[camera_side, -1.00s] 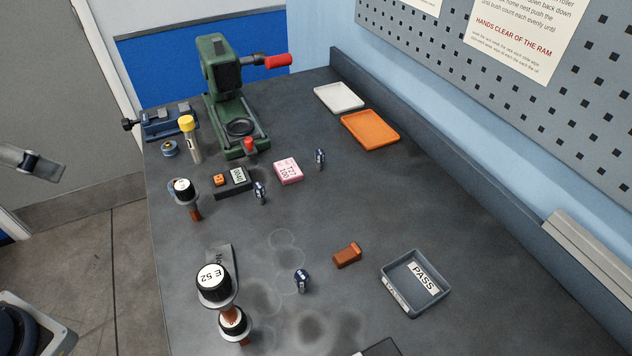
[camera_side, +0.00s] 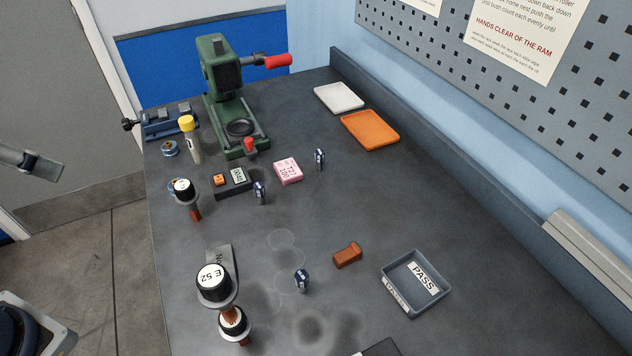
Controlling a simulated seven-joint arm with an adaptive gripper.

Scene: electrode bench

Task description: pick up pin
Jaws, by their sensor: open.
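No part in view is labelled as the pin. Small dark blue pieces with pale marks stand at the front middle (camera_side: 302,281), beside the pink block (camera_side: 260,192) and right of the pink block (camera_side: 320,159); I cannot tell if one is the pin. Larger black-capped pieces with copper-coloured stems stand at the left: one marked E 52 (camera_side: 213,280), one in front of it (camera_side: 233,322) and one farther back (camera_side: 184,190). Parts of my arm show at the left edge, off the bench. My gripper's fingers are not in view.
A green press (camera_side: 215,70) with a red handle stands at the back left. A grey PASS tray (camera_side: 388,279) and brown block (camera_side: 347,255) are at the front right. Orange (camera_side: 371,130) and white (camera_side: 339,97) trays lie farther back. The bench centre is mostly clear.

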